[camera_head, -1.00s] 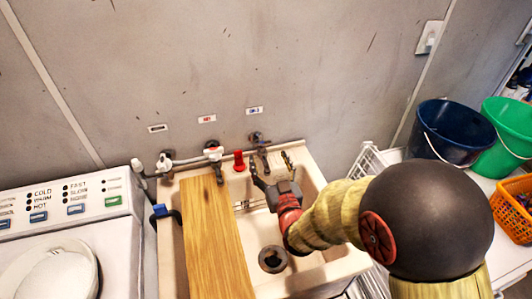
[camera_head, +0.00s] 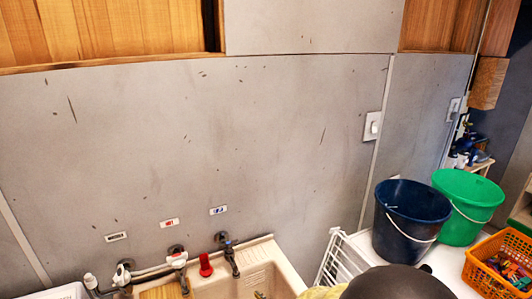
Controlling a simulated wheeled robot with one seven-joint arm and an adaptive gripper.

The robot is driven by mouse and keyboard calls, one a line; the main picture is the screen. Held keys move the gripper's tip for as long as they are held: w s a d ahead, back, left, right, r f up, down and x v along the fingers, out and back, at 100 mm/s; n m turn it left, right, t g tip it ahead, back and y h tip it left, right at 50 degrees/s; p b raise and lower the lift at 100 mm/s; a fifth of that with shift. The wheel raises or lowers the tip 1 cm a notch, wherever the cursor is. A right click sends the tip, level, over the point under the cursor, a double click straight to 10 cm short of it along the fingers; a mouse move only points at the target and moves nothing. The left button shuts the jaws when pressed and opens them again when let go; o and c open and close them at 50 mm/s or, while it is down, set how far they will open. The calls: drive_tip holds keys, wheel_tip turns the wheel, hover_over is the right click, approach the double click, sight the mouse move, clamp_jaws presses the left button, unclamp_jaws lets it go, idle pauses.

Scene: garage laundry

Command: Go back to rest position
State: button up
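My gripper (camera_head: 260,295) is almost wholly below the bottom edge of the head view. Only a small dark tip shows over the sink basin, so whether the fingers are open or shut is hidden. The black rounded joint of my arm (camera_head: 398,283) and a bit of its yellow link show at the bottom, right of the sink. The cream sink (camera_head: 270,252) is cut off by the lower edge. A red object (camera_head: 205,265) stands at its back rim, beside the taps (camera_head: 229,256).
A dark blue bucket (camera_head: 408,222) and a green bucket (camera_head: 466,205) stand at the right on a white surface. An orange basket (camera_head: 495,268) holds colored items. A white wire rack (camera_head: 340,260) stands beside the sink. The grey wall (camera_head: 200,140) rises behind.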

drive_tip(key=s+d+r+m+g+h, duration=0.1)
drive_tip(key=s+d+r+g+h, duration=0.1)
drive_tip(key=s+d+g, duration=0.35)
drive_tip(key=s+d+r+g+h, duration=0.2)
drive_tip(key=s+d, duration=0.5)
drive_tip(key=s, duration=0.1)
drive_tip(key=s+d+r+m+t, duration=0.1)
drive_tip(key=s+d+r+m, duration=0.1)
drive_tip(key=s+d+r, duration=0.3)
drive_tip(key=s+d+r+m+t+h, duration=0.1)
drive_tip(key=s+d+r, duration=0.4)
drive_tip(key=r, duration=0.8)
drive_tip(key=d+m, duration=0.1)
drive_tip(key=d, duration=0.2)
drive_tip(key=shift+s+d+r, duration=0.2)
drive_tip(key=shift+s+d, duration=0.1)
drive_tip(key=shift+d, duration=0.05)
